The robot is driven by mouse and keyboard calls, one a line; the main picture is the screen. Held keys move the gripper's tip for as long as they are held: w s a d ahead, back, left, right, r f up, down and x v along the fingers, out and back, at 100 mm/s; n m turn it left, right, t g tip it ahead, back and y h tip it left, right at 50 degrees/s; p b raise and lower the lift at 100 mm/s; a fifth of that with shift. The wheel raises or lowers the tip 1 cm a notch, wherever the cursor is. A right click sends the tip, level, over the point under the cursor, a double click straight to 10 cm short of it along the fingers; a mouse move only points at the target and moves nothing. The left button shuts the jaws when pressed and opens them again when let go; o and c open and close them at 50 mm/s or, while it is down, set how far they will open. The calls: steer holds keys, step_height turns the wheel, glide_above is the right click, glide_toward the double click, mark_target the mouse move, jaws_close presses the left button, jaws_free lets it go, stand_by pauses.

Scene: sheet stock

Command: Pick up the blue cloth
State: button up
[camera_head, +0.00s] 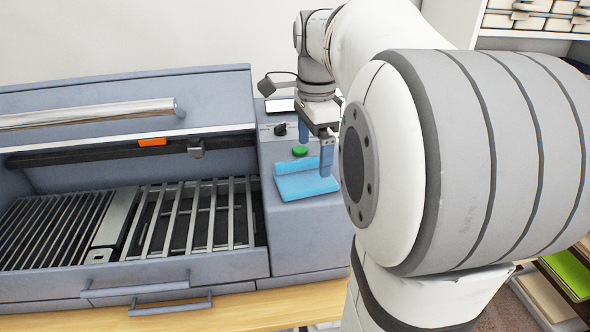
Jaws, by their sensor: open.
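The blue cloth (303,184) lies on the flat top of the control section at the right end of a blue-grey machine. It is light blue and looks folded, with a raised fold along its back. My gripper (315,163) is over the cloth, pointing down, with its two blue fingers apart. The right finger comes down at the cloth's right side; the left finger is behind it, near the raised fold. I cannot tell whether either finger touches the cloth.
The machine (250,236) has a slatted metal bed and a raised lid with a long bar handle (90,114). A green button (299,150) and a black knob (280,129) sit just behind the cloth. Shelves with stacked sheets (530,20) stand at the back right.

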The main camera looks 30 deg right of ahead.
mark_target(311, 177)
step_height(311, 177, down, 5)
steer(key=shift+w+a+f+p, duration=0.1)
steer(key=shift+a+p, duration=0.05)
steer(key=shift+p, duration=0.25)
steer(key=shift+c, duration=0.3)
steer(key=c, duration=0.8)
steer(key=shift+c, duration=0.2)
